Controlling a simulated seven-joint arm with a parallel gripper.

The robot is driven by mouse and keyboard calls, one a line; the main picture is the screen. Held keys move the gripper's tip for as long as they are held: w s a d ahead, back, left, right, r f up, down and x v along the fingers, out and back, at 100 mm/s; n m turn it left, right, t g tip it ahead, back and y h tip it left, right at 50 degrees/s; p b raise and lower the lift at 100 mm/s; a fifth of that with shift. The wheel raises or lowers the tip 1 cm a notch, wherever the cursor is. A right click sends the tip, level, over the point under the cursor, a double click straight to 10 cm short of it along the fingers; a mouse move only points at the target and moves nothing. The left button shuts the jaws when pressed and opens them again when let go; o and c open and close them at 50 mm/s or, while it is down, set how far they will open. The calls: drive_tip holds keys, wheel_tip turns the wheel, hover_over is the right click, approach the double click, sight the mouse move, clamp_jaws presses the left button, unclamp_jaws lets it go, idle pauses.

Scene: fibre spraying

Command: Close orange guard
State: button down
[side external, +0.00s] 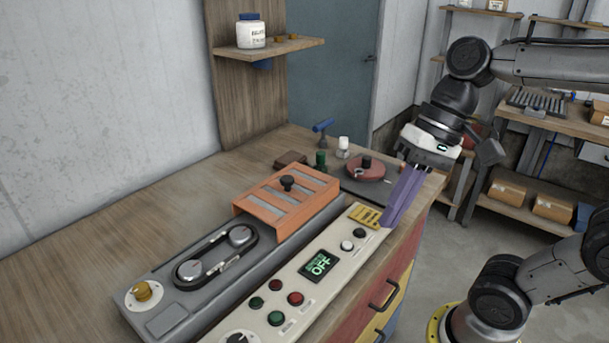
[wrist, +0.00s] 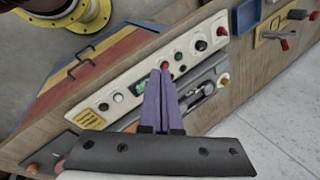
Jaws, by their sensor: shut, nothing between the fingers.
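The orange guard (side external: 270,207) is a slatted cover with a black knob (side external: 287,183) on top. In the side view it sits over the far end of the grey machine bed (side external: 180,315). The belt and two pulleys (side external: 215,254) lie uncovered on the near side of it. My gripper (side external: 389,221) has purple fingers, shut and empty, pointing down at the far right end of the control panel, apart from the guard. In the wrist view the shut fingers (wrist: 160,72) hide most of the guard, and the pulleys (wrist: 203,92) show to their right.
The white control panel (side external: 318,265), with buttons and a green OFF display (side external: 319,264), runs along the bench front. A red round part (side external: 366,170), a green bottle (side external: 320,160) and a blue-handled tool (side external: 323,126) stand behind the guard. The bench left of the machine is clear.

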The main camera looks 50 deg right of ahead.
drive_tip(key=w+d+r+m+g+y, duration=0.1)
drive_tip(key=w+r+m+g+y, duration=0.15)
drive_tip(key=w+m+y, duration=0.6)
drive_tip(key=w+d+f+m+t, duration=0.1)
drive_tip(key=w+d+m+t, duration=0.1)
drive_tip(key=w+d, duration=0.75)
drive_tip(key=w+d+f+m+t+y, duration=0.2)
drive_tip(key=w+d+f+m+t, duration=0.3)
drive_tip(key=d, duration=0.5)
drive_tip(key=m, duration=0.2)
approach(305, 185)
drive_tip(key=s+d+r, duration=0.2)
drive_tip(key=d+r, duration=0.1)
drive_tip(key=r, duration=0.1)
drive_tip(key=shift+t+h, duration=0.25)
drive_tip(key=shift+t, duration=0.1)
drive_tip(key=x, duration=1.3)
drive_tip(key=shift+a, duration=0.3)
drive_tip(key=a, duration=2.3)
